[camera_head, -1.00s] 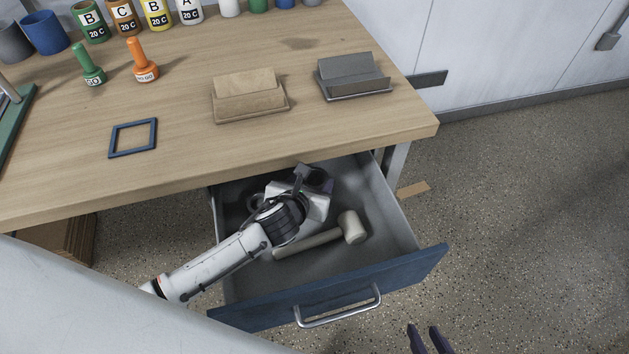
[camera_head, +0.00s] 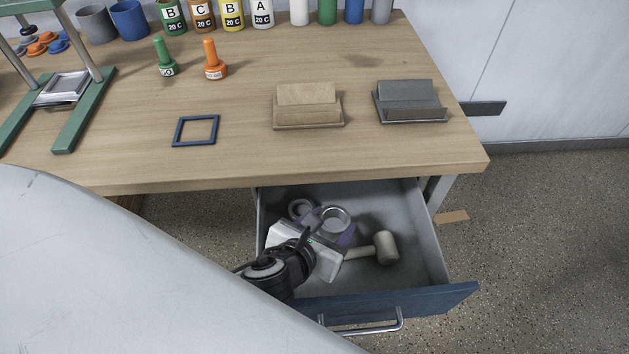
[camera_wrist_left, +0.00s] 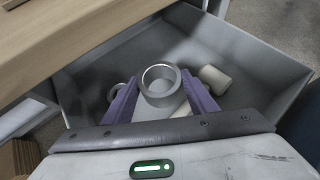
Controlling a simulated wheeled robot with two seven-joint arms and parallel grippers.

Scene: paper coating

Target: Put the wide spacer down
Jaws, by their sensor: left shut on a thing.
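The wide spacer, a silver-grey ring (camera_head: 335,229), is held between the purple fingers of my left gripper (camera_head: 330,226), inside the open drawer (camera_head: 412,215). The wrist view shows the spacer (camera_wrist_left: 160,98) upright between both fingers (camera_wrist_left: 162,97), its round opening facing up. I cannot tell whether its underside touches the drawer floor. A second, smaller grey ring (camera_head: 298,209) lies to its left in the drawer. My right gripper is out of view.
A pale mallet (camera_head: 386,247) lies in the drawer right of the gripper. The drawer's blue front (camera_head: 440,300) and grey walls surround the hand. The tabletop (camera_head: 240,165) overhangs the back; a blue square frame (camera_head: 195,131) lies on it.

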